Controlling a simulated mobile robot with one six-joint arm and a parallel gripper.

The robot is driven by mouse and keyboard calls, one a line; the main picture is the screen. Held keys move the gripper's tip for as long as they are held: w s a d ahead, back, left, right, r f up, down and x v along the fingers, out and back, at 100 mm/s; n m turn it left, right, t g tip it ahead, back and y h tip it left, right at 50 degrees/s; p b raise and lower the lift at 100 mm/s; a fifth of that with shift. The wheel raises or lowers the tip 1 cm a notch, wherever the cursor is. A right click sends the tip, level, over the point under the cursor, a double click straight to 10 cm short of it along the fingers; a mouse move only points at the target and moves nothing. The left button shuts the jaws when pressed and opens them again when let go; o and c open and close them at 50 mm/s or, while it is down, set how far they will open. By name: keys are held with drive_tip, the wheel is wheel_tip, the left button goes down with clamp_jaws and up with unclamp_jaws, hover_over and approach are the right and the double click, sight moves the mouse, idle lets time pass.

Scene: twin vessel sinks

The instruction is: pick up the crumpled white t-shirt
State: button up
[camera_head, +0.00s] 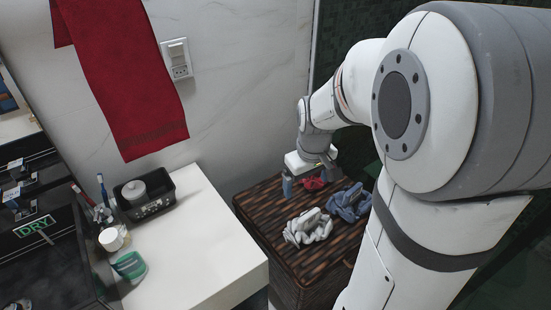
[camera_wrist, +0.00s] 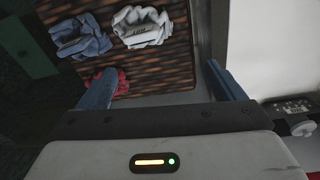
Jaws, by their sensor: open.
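The crumpled white t-shirt (camera_head: 308,227) lies on top of a brown woven hamper (camera_head: 270,207). In the wrist view the t-shirt (camera_wrist: 142,27) is near the top edge, beyond my fingertips. My gripper (camera_head: 309,176) is above the far part of the hamper, behind the t-shirt and apart from it. In the wrist view my gripper (camera_wrist: 158,70) has its two blue fingers wide apart with nothing between them. My arm covers the right side of the head view.
A crumpled blue cloth (camera_head: 350,203) lies right of the t-shirt, and a red cloth (camera_head: 313,184) lies behind it, close to my gripper. A white counter (camera_head: 205,245) stands left of the hamper, bearing a black tray (camera_head: 147,206). A red towel (camera_head: 125,80) hangs on the wall.

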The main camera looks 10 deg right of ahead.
sight(310, 214)
drive_tip(key=shift+o, duration=1.1)
drive_tip(key=w+d+f+b, duration=0.1)
drive_tip(key=w+f, duration=0.1)
drive_tip(key=f, duration=0.3)
drive_tip(key=w+d+f+n+g+b, duration=0.1)
drive_tip(key=w+d+f+b, duration=0.1)
drive_tip(key=f, duration=0.4)
drive_tip(key=w+d+f+n+b, duration=0.1)
drive_tip(key=w+f, duration=0.1)
drive_tip(key=f, duration=0.3)
drive_tip(key=shift+d+f+b, duration=0.2)
drive_tip(key=shift+d+b, duration=0.2)
wheel_tip(310, 214, down, 8)
drive_tip(key=shift+s+f+b, duration=0.1)
drive_tip(key=shift+f+b, duration=0.1)
drive_tip(key=shift+b, duration=0.1)
drive_tip(key=shift+c, duration=0.2)
drive_tip(key=c, duration=1.2)
